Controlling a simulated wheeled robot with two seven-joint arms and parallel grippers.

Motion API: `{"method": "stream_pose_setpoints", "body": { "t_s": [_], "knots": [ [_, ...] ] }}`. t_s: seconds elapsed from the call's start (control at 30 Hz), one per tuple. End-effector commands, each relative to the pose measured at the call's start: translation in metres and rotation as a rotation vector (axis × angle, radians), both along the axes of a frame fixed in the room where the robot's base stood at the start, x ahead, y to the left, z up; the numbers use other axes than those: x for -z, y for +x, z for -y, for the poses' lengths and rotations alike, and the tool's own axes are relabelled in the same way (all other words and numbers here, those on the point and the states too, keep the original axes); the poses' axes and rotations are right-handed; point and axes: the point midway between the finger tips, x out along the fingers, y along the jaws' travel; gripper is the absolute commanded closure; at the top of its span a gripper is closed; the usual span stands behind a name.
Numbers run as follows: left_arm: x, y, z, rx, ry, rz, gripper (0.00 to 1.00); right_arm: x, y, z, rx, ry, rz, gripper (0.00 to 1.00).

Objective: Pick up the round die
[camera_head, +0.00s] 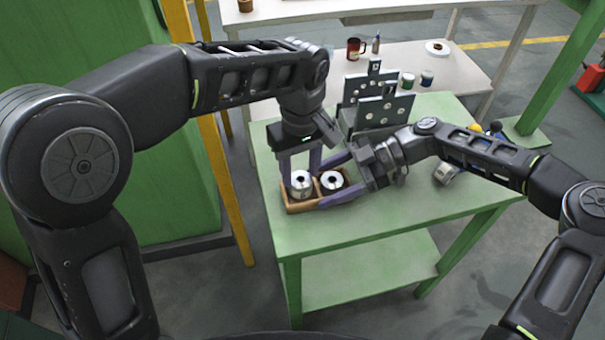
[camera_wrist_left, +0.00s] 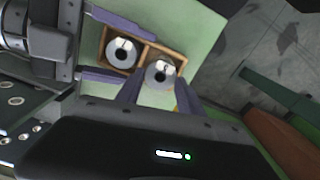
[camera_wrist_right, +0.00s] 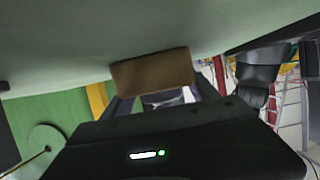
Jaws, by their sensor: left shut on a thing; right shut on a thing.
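Two round metal dies sit at a small two-compartment wooden box (camera_head: 303,208) on the green table. My left gripper (camera_head: 300,170) points down and is shut on the left die (camera_head: 301,187); in the left wrist view that die (camera_wrist_left: 160,74) lies between its fingertips. It stands slightly proud of the box; whether it is clear of the bottom I cannot tell. The other die (camera_head: 332,181) lies in the right compartment and shows in the left wrist view (camera_wrist_left: 121,54). My right gripper (camera_head: 322,182) is shut on the box, its fingers along the two long sides. The right wrist view shows the box's brown end (camera_wrist_right: 152,73).
A grey plate fixture with holes (camera_head: 384,112) stands behind the box. Cans (camera_head: 407,81) and a red mug (camera_head: 355,48) are farther back. A small metal item (camera_head: 445,174) lies right of my right gripper. The green table's front (camera_head: 370,230) is clear.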

Motion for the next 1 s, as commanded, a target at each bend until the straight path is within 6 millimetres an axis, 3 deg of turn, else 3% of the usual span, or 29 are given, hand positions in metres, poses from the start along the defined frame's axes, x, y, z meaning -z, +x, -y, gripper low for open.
{"method": "stream_pose_setpoints", "body": {
  "t_s": [0.13,0.33,0.97,1.0],
  "knots": [
    [-0.034,0.001,0.003,0.003,-0.008,0.010,1.00,0.002,0.002,0.002,0.007,-0.007,0.000,0.79],
    [-0.061,0.001,0.004,0.004,-0.009,0.010,1.00,0.003,0.003,0.004,0.012,-0.011,0.002,0.79],
    [-0.066,0.001,0.004,0.005,-0.011,0.012,1.00,0.005,0.005,0.005,0.017,-0.016,0.005,0.79],
    [-0.066,0.001,0.004,0.005,-0.011,0.012,1.00,0.005,0.005,0.006,0.017,-0.016,0.005,0.31]
  ]
}}
